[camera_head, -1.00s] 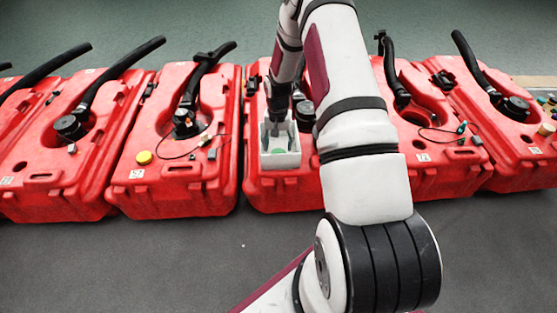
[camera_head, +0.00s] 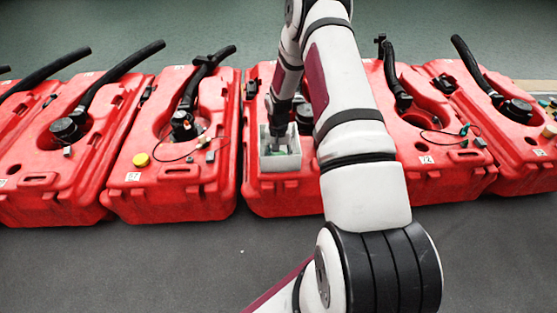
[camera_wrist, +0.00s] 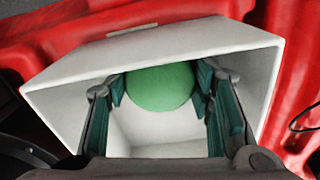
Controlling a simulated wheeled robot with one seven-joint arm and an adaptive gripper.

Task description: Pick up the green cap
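The green cap (camera_wrist: 160,87) is a round, smooth green piece inside a white open box (camera_wrist: 65,88). In the head view, a bit of the green cap (camera_head: 283,148) shows inside the white box (camera_head: 281,163), which rests on the middle red tank. My gripper (camera_wrist: 159,84) reaches into the box, with one dark green finger pad on either side of the cap. The fingers are apart, and their tips lie close to the cap's edges; contact is not clear. In the head view, my gripper (camera_head: 279,133) is small and partly hidden by the box.
Red tanks (camera_head: 170,178) with black hoses stand in a row on both sides. The box walls stand close around my fingers. The grey floor (camera_head: 160,265) in front is clear.

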